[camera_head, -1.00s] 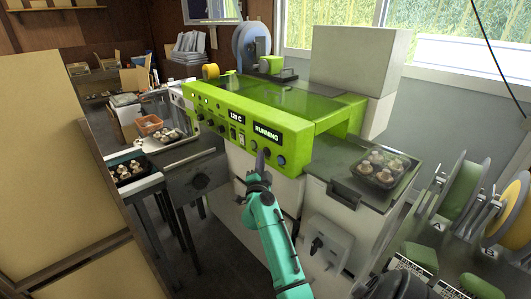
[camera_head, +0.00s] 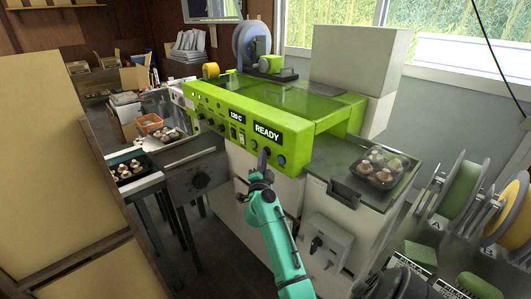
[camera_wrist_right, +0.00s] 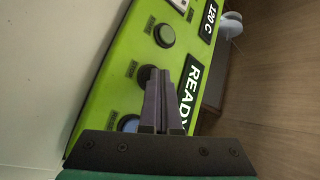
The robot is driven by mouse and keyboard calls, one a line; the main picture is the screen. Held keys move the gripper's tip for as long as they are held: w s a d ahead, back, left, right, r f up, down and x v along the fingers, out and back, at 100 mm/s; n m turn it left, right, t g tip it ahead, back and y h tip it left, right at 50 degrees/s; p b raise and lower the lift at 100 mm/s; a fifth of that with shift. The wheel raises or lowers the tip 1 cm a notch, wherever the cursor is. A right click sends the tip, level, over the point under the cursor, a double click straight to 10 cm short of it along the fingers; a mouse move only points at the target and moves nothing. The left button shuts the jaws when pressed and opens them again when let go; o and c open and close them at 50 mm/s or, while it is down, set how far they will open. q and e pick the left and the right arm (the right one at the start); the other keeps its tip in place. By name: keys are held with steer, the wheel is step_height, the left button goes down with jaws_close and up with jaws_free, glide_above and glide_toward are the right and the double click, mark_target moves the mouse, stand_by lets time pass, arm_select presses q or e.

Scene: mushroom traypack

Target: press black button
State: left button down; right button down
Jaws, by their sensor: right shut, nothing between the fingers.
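The green machine's front panel (camera_head: 222,120) carries a row of knobs and buttons under a display (camera_head: 267,133) reading READY. The black button (camera_wrist_right: 145,73) is partly hidden behind my fingers in the right wrist view. It sits between a green button (camera_wrist_right: 164,35) and a blue button (camera_wrist_right: 129,123). My right gripper (camera_head: 262,156) is shut and empty, its fingertips at the panel below the display. In the right wrist view the gripper (camera_wrist_right: 166,85) overlaps the black button; I cannot tell whether it touches it. My left gripper is not in view.
A covered tray of mushrooms (camera_head: 400,163) sits on the machine's right shelf (camera_head: 345,185). Trays of mushrooms stand on the left. A cardboard-coloured panel (camera_head: 45,150) fills the left edge. Large reels (camera_head: 447,185) stand at the right.

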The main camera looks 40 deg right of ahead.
steer(key=shift+a, duration=0.8)
steer(key=a+p, duration=0.1)
steer(key=a, duration=0.4)
stand_by(0.9)
